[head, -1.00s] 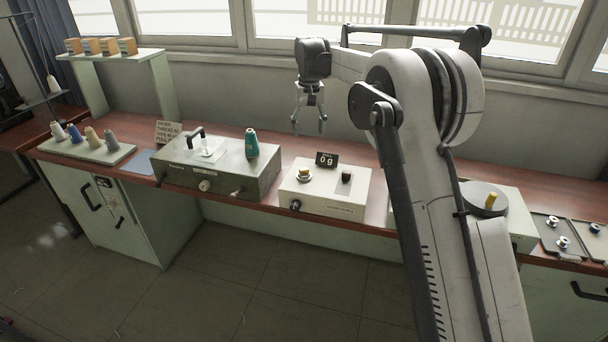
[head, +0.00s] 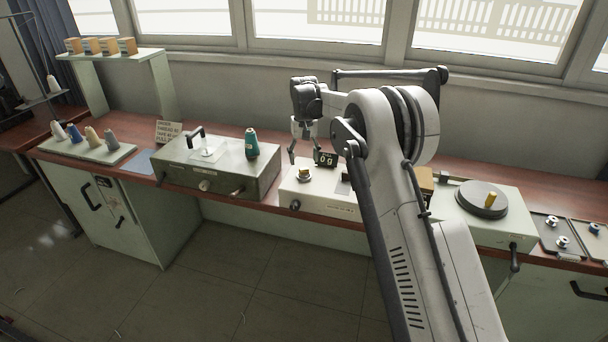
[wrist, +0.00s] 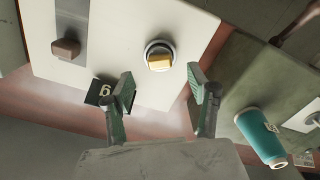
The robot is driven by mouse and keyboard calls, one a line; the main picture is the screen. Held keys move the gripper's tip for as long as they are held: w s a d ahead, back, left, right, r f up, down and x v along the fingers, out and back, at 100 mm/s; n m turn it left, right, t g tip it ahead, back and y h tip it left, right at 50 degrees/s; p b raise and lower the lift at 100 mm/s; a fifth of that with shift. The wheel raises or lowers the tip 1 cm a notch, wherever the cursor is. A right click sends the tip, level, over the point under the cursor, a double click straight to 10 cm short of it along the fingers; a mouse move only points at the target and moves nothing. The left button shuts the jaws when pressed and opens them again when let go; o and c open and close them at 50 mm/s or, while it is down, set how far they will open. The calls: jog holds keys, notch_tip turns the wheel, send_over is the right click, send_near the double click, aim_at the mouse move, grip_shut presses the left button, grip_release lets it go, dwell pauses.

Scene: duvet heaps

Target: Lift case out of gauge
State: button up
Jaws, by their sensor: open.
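The gauge is a white box (head: 325,203) on the bench, with a round socket on its top. A small yellow-topped piece, which looks like the case (head: 304,173), sits in that socket. It also shows in the wrist view (wrist: 158,62), ringed by a metallic rim. My gripper (head: 305,153) is open and empty, above the back part of the box. In the wrist view its two fingers (wrist: 162,88) lie to either side of the case's line, apart from it. How far above the case they are is hard to tell.
A small black number sign (head: 325,160) stands close to my gripper. A brown knob (wrist: 66,49) sits on the same box. A grey-green box (head: 215,175) with a teal spool (head: 252,144) is to the left. A turntable box (head: 485,220) is to the right.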

aim_at(304, 168)
jog(key=shift+f, duration=2.6)
jog(key=c, duration=1.3)
jog(key=shift+c, duration=0.2)
jog(key=shift+r, duration=0.2)
